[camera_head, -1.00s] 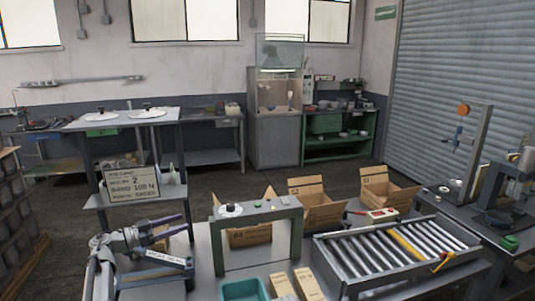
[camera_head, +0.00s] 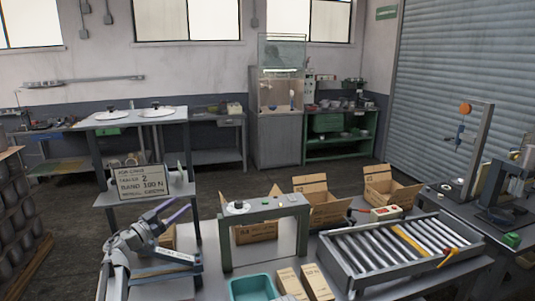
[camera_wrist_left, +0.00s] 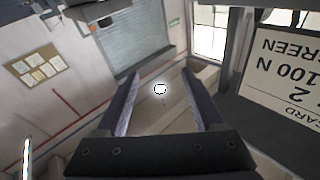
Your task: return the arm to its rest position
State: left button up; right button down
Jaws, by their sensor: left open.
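My left arm comes in at the lower left of the head view. Its left gripper (camera_head: 182,214) is raised beside the grey shelf stand, in front of the job card (camera_head: 142,184). In the left wrist view the two fingers of the left gripper (camera_wrist_left: 162,105) stand wide apart with nothing between them. The job card (camera_wrist_left: 285,75) shows upside down at the right of that view, apart from the fingers. My right gripper is not in the frames.
A teal bin (camera_head: 250,288), small cartons (camera_head: 316,282) and a roller conveyor (camera_head: 360,262) are on the bench. The shelf stand (camera_head: 150,198) is close behind the gripper. Open boxes (camera_head: 326,208) stand farther back.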

pick_arm(q)
jog(key=a+f+n+t+y, duration=0.25)
jog(key=a+n+y, duration=0.25)
jog(key=n+y, duration=0.85)
jog(key=s+d+f+m+g+y, duration=0.1)
jog(key=s+d+f+g+y, duration=0.25)
jog(key=s+f+g, duration=0.85)
jog(key=s+d+f+m+g+h, duration=0.2)
jog(key=s+d+f+g+h, duration=0.1)
jog(key=s+d+f, duration=0.4)
jog(key=s+d+f+m+g+h, duration=0.2)
jog(key=s+d+f, duration=0.3)
jog(key=s, duration=0.5)
jog(key=s+d+m+g+y, duration=0.1)
jog(key=s+d+m, duration=0.3)
jog(key=d, duration=0.9)
jog(key=s+g, duration=0.1)
jog(key=s, duration=0.2)
jog(key=shift+r, duration=0.3)
